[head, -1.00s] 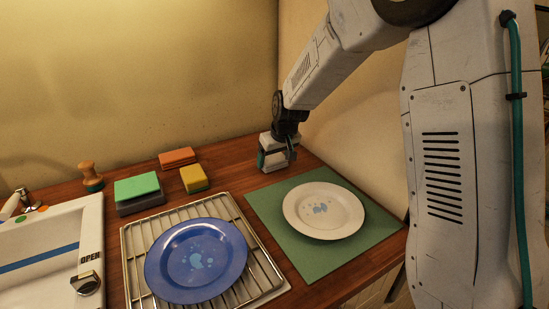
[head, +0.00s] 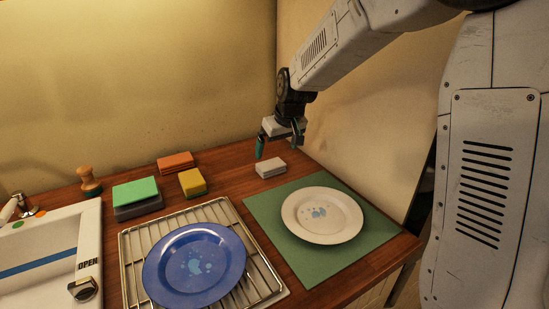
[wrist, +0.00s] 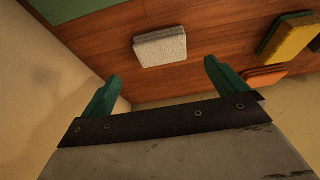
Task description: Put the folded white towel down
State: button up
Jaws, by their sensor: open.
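The folded white towel (head: 270,168) lies flat on the wooden counter, just behind the green mat, near the back wall. My gripper (head: 279,145) is open and empty above the towel, with a clear gap between them. In the wrist view the towel (wrist: 160,46) lies beyond the two spread teal fingertips of my gripper (wrist: 162,78), and nothing is between them.
A white plate (head: 322,229) sits on the green mat (head: 270,222). A blue plate (head: 195,280) rests on a wire rack (head: 135,262).

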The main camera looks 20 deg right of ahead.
jog(key=s+d+r+m+g, duration=0.1)
jog(key=s+r, duration=0.4)
jog(key=s, duration=0.6)
jog(key=s+r, duration=0.4)
jog(key=s, duration=0.7)
jog(key=s+d+f+m+g+h, duration=0.1)
jog(key=s+f+g, duration=0.1)
jog(key=s, duration=1.4)
jog(key=shift+s+d, duration=0.15)
jog(key=shift+s, duration=0.15)
jog(key=shift+o, duration=0.2)
jog(key=shift+f, duration=0.1)
